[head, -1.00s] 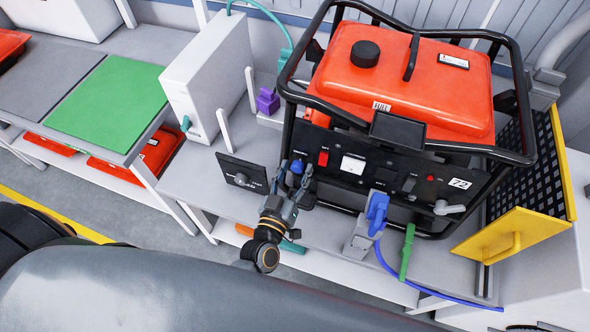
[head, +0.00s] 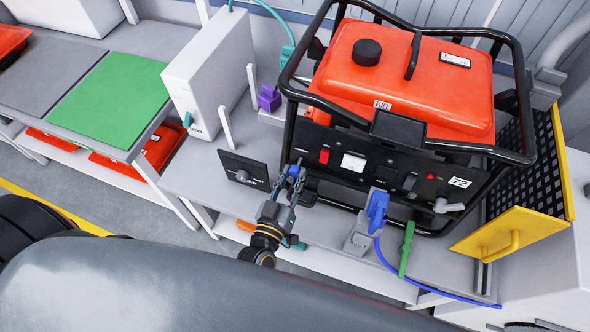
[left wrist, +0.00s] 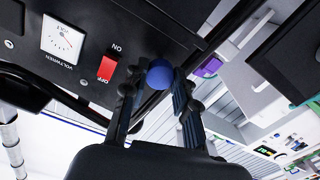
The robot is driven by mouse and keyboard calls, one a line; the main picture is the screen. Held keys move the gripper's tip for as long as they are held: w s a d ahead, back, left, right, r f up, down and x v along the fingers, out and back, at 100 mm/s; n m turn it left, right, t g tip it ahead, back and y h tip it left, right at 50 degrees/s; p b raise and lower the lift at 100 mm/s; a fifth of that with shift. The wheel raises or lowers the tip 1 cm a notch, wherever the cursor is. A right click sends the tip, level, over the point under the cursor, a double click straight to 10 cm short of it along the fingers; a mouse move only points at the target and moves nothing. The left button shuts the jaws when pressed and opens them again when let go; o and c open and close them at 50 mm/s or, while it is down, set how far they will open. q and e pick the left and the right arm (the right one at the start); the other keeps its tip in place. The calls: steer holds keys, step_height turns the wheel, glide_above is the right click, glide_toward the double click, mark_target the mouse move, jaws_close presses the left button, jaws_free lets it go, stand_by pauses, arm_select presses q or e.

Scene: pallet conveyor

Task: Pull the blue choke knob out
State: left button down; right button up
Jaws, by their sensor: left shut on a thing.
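The blue choke knob (left wrist: 160,74) sits between the fingertips of my left gripper (left wrist: 157,84) in the left wrist view, beside the black generator panel. In the head view the knob (head: 294,171) shows as a small blue spot at the panel's left end, partly covered by the fingers. My left gripper (head: 294,178) is shut on it. The generator (head: 410,85) has an orange tank in a black tube frame. How far the knob stands out from the panel I cannot tell. My right gripper is not in view.
A red switch (left wrist: 106,68) and a voltmeter (left wrist: 63,37) are on the panel near the gripper. A black plate with a dial (head: 244,170) stands left of it. A blue plug (head: 377,210) and green handle (head: 406,248) are to the right.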

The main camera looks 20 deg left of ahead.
arm_select(q)
steer(key=c, duration=1)
jaws_free()
steer(key=shift+s, duration=0.2)
steer(key=shift+s, duration=0.1)
steer(key=shift+s, duration=0.35)
steer(key=s, duration=1.1)
steer(key=shift+a, duration=0.2)
